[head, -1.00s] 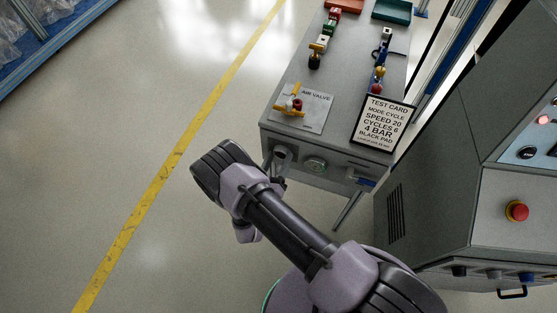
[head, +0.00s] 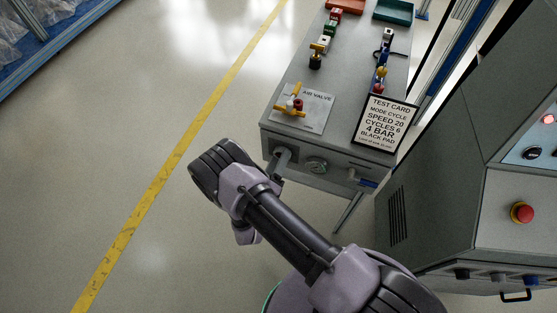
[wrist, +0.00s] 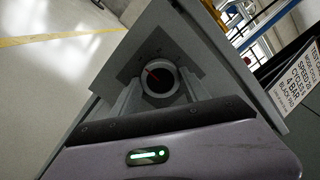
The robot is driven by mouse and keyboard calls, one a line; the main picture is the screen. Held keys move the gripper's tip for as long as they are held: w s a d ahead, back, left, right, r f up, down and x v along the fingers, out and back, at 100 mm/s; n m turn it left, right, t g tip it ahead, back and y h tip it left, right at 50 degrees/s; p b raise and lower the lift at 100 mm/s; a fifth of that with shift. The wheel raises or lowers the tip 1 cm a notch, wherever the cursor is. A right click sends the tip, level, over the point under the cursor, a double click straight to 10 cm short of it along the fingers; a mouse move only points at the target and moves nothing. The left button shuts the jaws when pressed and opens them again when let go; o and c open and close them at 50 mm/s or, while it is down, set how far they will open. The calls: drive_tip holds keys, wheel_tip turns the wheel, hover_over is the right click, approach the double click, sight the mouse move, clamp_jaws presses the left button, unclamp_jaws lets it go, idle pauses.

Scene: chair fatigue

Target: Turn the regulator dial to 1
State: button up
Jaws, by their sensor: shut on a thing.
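The regulator dial (wrist: 171,92) is a round grey knob on a dark plate, at the upper middle of the wrist view. A red pointer mark at its face points to the upper left; the scale figures are too faint to read. My gripper (wrist: 159,84) is shut on the dial, one finger on each side. In the head view the gripper (head: 279,161) reaches the left part of the cart's front panel, and my arm and the fingers hide most of the dial there.
A round gauge (head: 316,166) and a blue-handled part (head: 367,183) sit right of the dial on the cart's front. A yellow valve handle (head: 291,104) and a test card (head: 384,124) are on top. A machine with a red button (head: 522,212) stands right.

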idle(0.3)
drive_tip(key=o, duration=1.4)
drive_tip(key=shift+c, duration=0.2)
drive_tip(key=shift+s, duration=0.1)
drive_tip(key=p+v, duration=0.4)
drive_tip(key=v, duration=1.3)
drive_tip(key=shift+s, duration=0.15)
